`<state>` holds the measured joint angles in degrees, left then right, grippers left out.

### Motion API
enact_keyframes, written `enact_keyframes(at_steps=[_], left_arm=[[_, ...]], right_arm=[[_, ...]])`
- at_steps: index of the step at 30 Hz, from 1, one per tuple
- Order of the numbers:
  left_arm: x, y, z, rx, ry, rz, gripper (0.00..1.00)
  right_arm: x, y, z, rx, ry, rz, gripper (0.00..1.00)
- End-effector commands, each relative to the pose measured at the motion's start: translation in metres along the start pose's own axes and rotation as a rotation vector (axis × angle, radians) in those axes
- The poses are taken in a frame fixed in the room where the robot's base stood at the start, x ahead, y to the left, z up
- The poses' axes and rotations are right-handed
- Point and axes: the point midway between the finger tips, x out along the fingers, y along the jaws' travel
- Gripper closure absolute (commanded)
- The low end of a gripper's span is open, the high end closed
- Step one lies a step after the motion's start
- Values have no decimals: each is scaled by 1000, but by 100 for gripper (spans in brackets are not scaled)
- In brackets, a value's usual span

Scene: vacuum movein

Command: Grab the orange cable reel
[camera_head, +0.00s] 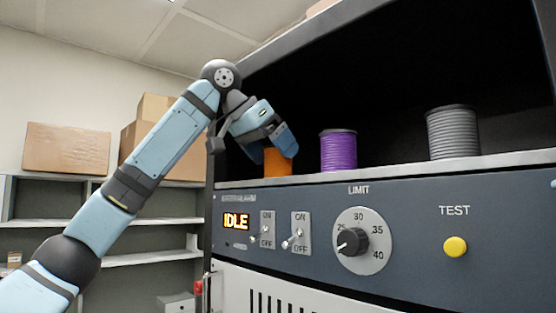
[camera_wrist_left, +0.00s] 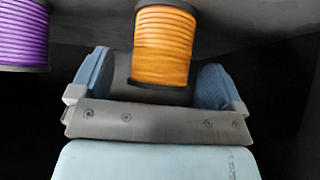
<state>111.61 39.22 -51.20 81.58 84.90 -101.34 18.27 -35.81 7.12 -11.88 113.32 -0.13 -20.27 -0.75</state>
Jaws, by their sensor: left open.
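The orange cable reel (camera_head: 277,163) stands on the ledge of the machine's dark opening, at its left end; my left gripper hides its upper part in the head view. In the left wrist view the orange reel (camera_wrist_left: 164,45) shows between the two blue fingers. My left gripper (camera_head: 283,140) is open, its fingers on either side of the reel, with gaps visible beside it in the wrist view. I cannot tell whether either finger touches it. My right gripper is not in view.
A purple reel (camera_head: 338,150) and a grey reel (camera_head: 453,132) stand farther right on the ledge. Below is a panel with an IDLE display (camera_head: 236,221), two switches, a dial (camera_head: 352,241) and a yellow button (camera_head: 455,247). Shelves with cardboard boxes (camera_head: 66,148) stand at left.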

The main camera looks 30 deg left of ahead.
Motion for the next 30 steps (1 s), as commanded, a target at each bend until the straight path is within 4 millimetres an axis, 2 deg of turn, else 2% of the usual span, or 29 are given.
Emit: enact_keyframes(at_steps=[4, 12, 18, 20, 30], left_arm=[[15, 0, 0, 0, -1, -1, 6], [18, 0, 0, 0, 0, 0, 6], [18, 0, 0, 0, 0, 0, 52], [18, 0, 0, 0, 0, 0, 64], [18, 0, 0, 1, 1, 1, 64]], right_arm=[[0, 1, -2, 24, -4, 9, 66], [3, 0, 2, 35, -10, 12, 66], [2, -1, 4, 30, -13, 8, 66], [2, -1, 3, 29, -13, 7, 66], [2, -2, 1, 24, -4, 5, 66]])
